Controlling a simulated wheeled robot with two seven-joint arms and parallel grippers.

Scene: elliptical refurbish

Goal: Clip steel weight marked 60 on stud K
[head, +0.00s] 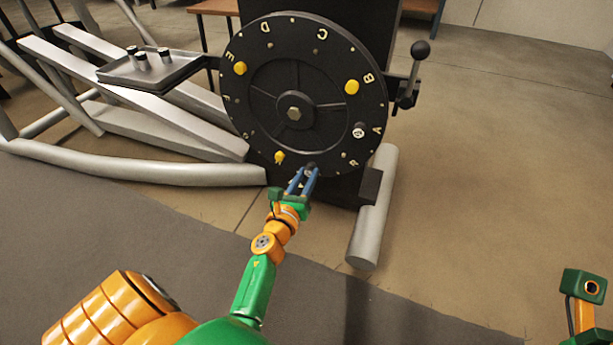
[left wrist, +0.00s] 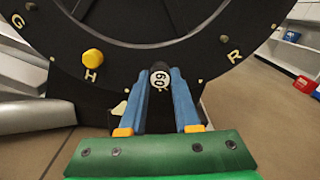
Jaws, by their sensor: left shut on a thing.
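The steel weight marked 60 (left wrist: 160,78) is dark-edged with a pale face. My left gripper (head: 303,181) is shut on it, one blue finger on each side. It is at the lower rim of the black wheel (head: 265,125), between letters H and R. The weight also shows small and dark in the head view (head: 311,167). I cannot tell whether the weight touches the wheel.
Yellow weights sit at H (head: 279,157), near B (head: 351,87) and near E (head: 240,68). A pale-faced weight (head: 359,131) is near A. A tray (head: 185,67) with dark-topped pieces is at left. A black-knobbed lever (head: 412,75) stands right of the wheel.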

